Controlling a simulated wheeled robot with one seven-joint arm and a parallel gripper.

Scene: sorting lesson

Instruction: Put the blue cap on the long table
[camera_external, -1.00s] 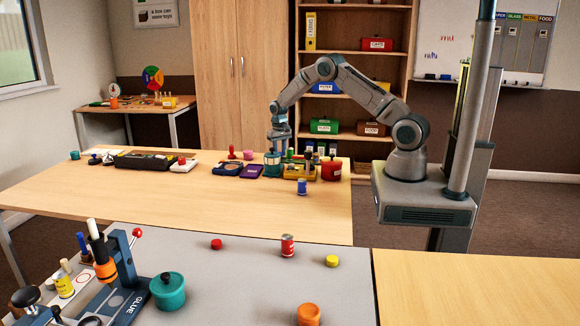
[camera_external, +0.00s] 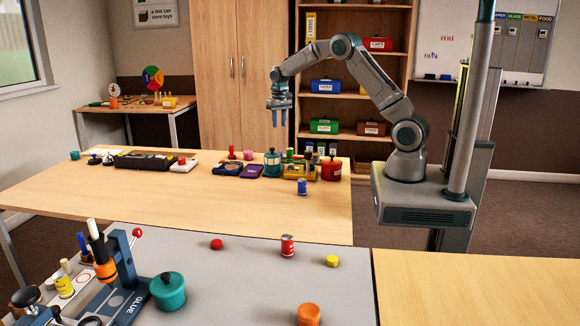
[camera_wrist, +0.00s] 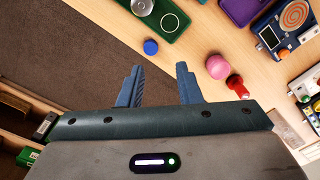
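A small round blue cap (camera_wrist: 150,47) shows in the wrist view, close to the edge of the wooden table and beyond my fingertips. In the outside view I cannot make it out; the jars there may hide it. The long wooden table (camera_external: 150,205) spans the middle of the outside view. My gripper (camera_external: 280,122) hangs in the air above its far edge, fingers down. In the wrist view my gripper (camera_wrist: 159,75) has its two fingers apart with nothing between them.
A pink cylinder (camera_wrist: 218,67) and a red knobbed piece (camera_wrist: 237,87) stand near the cap.

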